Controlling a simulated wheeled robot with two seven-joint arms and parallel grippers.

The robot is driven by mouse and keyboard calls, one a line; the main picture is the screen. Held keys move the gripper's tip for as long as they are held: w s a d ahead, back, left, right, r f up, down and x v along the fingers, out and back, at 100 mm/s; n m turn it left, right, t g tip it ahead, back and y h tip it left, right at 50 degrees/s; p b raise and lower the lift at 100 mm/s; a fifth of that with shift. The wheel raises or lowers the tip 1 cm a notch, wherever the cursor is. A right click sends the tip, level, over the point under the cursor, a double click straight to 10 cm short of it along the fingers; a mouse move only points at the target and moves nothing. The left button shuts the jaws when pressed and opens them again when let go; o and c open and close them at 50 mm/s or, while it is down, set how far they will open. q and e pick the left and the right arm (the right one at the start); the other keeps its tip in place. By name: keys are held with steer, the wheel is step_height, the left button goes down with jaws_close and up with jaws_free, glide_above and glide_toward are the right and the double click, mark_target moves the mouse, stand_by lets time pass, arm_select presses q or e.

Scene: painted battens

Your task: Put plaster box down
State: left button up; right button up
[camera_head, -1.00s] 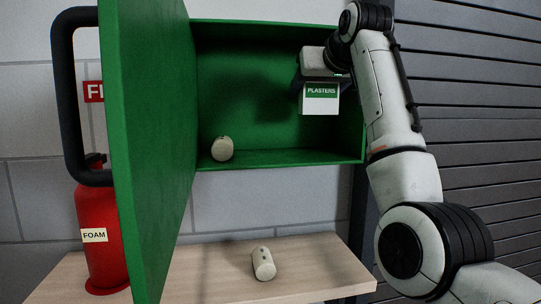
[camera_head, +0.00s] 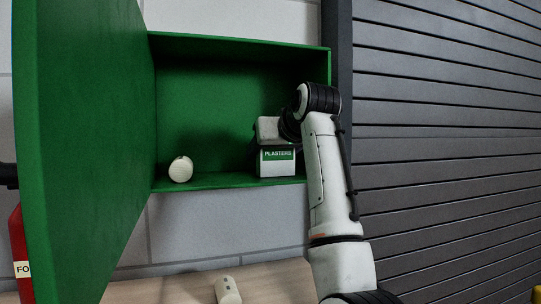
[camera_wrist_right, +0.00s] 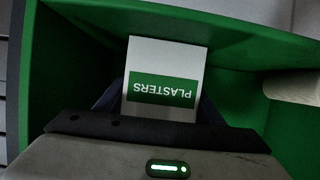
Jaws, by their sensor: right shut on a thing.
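The plaster box (camera_head: 277,166), white with a green PLASTERS label, is inside the green cabinet (camera_head: 240,181) near its right end. Its bottom is at or just above the cabinet floor; I cannot tell whether it touches. My right gripper (camera_head: 268,143) is shut on the box from above. In the right wrist view, the plaster box (camera_wrist_right: 165,55) sits between the dark fingers of the gripper (camera_wrist_right: 160,103), its label upside down. My left gripper is not in view.
A pale roll (camera_head: 181,169) stands on the cabinet floor to the left, with free floor between it and the box. The cabinet's open door (camera_head: 75,150) fills the left side. Grey slatted shutter (camera_head: 440,130) at right.

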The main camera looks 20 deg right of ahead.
steer(key=o, duration=0.6)
steer(key=shift+f, duration=0.15)
steer(key=o, duration=0.5)
steer(key=shift+c, duration=0.2)
steer(key=shift+s+r, duration=0.15)
steer(key=shift+r, duration=0.15)
steer(key=v, duration=1.1)
steer(key=shift+s+b, duration=0.35)
steer(key=shift+b, duration=0.1)
steer(key=shift+r, duration=0.15)
